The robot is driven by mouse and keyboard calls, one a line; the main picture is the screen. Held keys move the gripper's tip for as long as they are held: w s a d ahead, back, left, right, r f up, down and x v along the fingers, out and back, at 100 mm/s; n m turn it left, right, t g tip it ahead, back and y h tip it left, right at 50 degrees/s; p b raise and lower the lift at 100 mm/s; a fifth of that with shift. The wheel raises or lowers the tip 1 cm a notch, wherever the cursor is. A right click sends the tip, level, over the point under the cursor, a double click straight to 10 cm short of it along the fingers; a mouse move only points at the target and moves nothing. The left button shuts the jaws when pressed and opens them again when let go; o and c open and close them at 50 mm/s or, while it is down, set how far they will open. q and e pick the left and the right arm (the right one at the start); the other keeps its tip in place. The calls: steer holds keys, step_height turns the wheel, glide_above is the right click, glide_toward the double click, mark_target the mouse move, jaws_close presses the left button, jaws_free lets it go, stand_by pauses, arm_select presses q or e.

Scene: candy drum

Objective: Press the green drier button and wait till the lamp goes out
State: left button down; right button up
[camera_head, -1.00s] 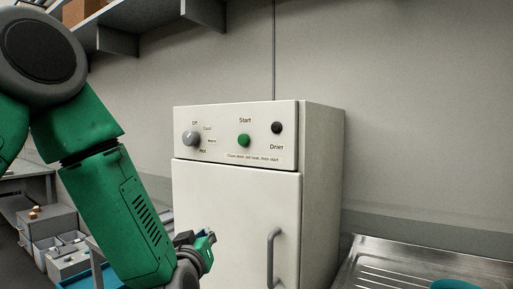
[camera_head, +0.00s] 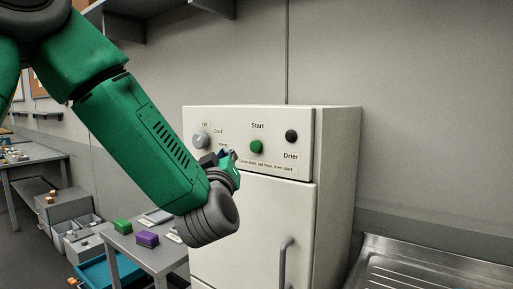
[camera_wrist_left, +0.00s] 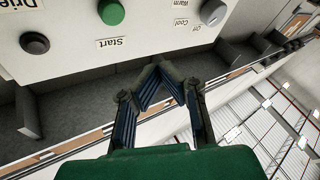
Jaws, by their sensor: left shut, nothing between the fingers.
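The green Start button (camera_head: 257,147) is on the white drier's (camera_head: 236,221) upper front panel, and it also shows upside down at the top of the left wrist view (camera_wrist_left: 111,12). The round lamp (camera_head: 292,136) above the Drier label looks dark; it shows dark in the left wrist view too (camera_wrist_left: 34,43). My left gripper (camera_head: 230,155) is in front of the panel, left of and slightly below the button. In the left wrist view its fingertips (camera_wrist_left: 170,66) meet with nothing between them, apart from the button. My right gripper is not in view.
A grey heat knob (camera_head: 201,141) sits left of the button, close to my gripper. The drier door (camera_head: 255,235) is shut, with a vertical handle (camera_head: 285,262). A metal sink top (camera_head: 430,265) is at right. A small table (camera_head: 157,259) with green and purple blocks stands at left.

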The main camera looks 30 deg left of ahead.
arm_select(q)
glide_toward(250, 144)
steer(key=w+a+r, duration=0.2)
steer(key=w+a, duration=0.2)
steer(key=shift+w+f+p, duration=0.15)
steer(key=shift+w+p, duration=0.3)
steer(key=shift+w, duration=0.05)
steer(key=shift+w, duration=0.1)
stand_by(1.1)
steer(key=shift+w+d, duration=0.1)
steer(key=shift+w, duration=0.15)
steer(key=shift+w, duration=0.5)
stand_by(0.7)
steer(key=shift+s, duration=0.95)
steer(key=shift+s+b, duration=0.1)
steer(key=shift+b, duration=0.2)
